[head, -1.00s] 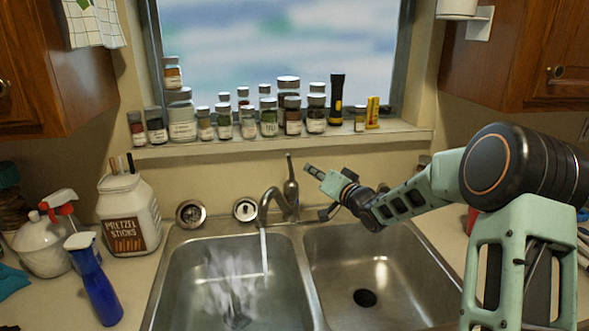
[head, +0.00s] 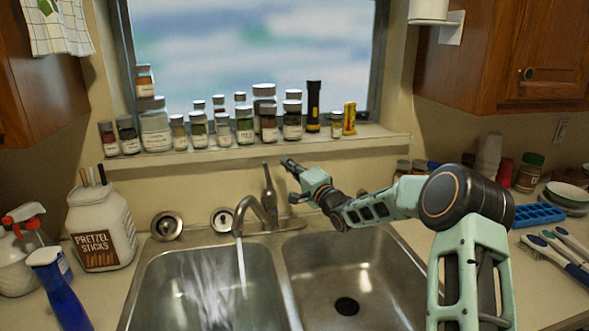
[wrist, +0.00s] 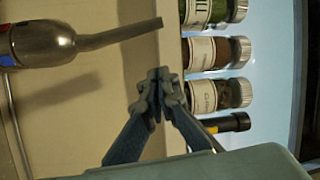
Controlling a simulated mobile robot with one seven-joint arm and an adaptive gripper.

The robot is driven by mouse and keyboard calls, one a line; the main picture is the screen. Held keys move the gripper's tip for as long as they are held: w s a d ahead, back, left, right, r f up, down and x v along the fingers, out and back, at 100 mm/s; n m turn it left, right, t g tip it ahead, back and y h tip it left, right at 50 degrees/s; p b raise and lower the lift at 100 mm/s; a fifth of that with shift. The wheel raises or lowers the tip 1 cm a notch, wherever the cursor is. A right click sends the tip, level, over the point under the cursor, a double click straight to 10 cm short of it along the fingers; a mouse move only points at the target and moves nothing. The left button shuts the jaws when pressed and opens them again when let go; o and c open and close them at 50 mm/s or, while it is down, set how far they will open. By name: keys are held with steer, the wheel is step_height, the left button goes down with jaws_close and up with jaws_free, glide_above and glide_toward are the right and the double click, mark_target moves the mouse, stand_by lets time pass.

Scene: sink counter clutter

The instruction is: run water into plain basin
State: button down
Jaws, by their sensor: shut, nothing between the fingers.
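The steel faucet spout (head: 243,208) points over the left basin (head: 165,285), and a thin water stream (head: 241,262) falls from it into that basin. The right basin (head: 385,262) is bare, with a dark drain, and no water falls into it. The faucet's upright handle (head: 268,188) stands behind the spout. In the wrist view the handle (wrist: 45,45) lies at upper left, with its thin lever pointing right. My gripper (head: 287,163) is shut and empty, just right of the handle top, apparently apart from it. Its closed fingertips (wrist: 157,85) also show in the wrist view.
Several spice jars (head: 198,128) and a black flashlight (head: 313,106) line the window sill close behind my gripper. Brushes (head: 555,255) and a blue tray (head: 537,214) lie at right.

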mark_target(267, 173)
steer(key=a, duration=0.2)
steer(key=s+a+p, duration=0.1)
steer(key=shift+a+f, duration=0.35)
steer(key=shift+a, duration=0.05)
steer(key=shift+f, duration=0.1)
steer(key=s+n+y+b, duration=0.1)
steer(key=n+b, duration=0.1)
steer(key=b, duration=0.2)
steer(key=s+a+f+n+y+b, duration=0.1)
steer(key=n+b, duration=0.1)
steer(key=b, duration=0.3)
steer(key=s+n+y+b, duration=0.1)
steer(key=n+b, duration=0.1)
steer(key=b, duration=0.2)
steer(key=shift+s+a+f+t, duration=0.15)
steer(key=shift+s+a+t, duration=0.05)
steer(key=shift+a+t, duration=0.2)
steer(key=shift+s, duration=0.1)
